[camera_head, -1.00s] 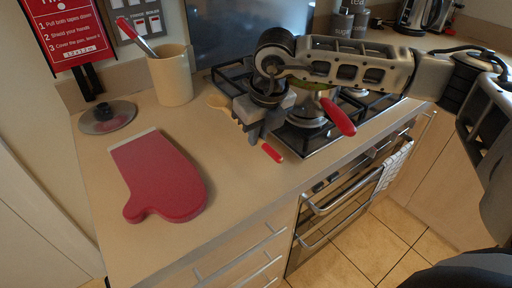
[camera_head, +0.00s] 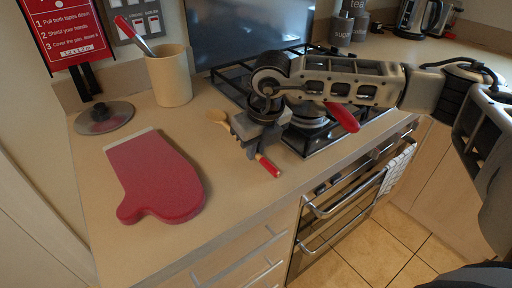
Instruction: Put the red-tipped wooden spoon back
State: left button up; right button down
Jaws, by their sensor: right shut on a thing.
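The wooden spoon has a pale bowl (camera_head: 217,117) and a red tip (camera_head: 269,167) on its handle. It is over the counter beside the hob, bowl toward the back left and red tip toward the front right. My right gripper (camera_head: 251,147) is shut on its handle, hiding the middle of it. I cannot tell whether the spoon touches the counter. A cream crock (camera_head: 170,77) stands at the back left with a red-handled utensil (camera_head: 134,35) leaning in it. My left gripper is not in view.
A red oven mitt (camera_head: 155,177) lies on the counter at the left, with a glass lid (camera_head: 104,117) behind it. The hob (camera_head: 306,143) is to the right, a red handle (camera_head: 343,117) sticking out under my right arm. Bare counter lies between mitt and hob.

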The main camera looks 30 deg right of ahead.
jog(key=c, duration=1.5)
grip_release()
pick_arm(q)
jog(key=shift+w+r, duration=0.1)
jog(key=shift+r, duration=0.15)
pick_arm(e)
jog(key=shift+f, duration=0.1)
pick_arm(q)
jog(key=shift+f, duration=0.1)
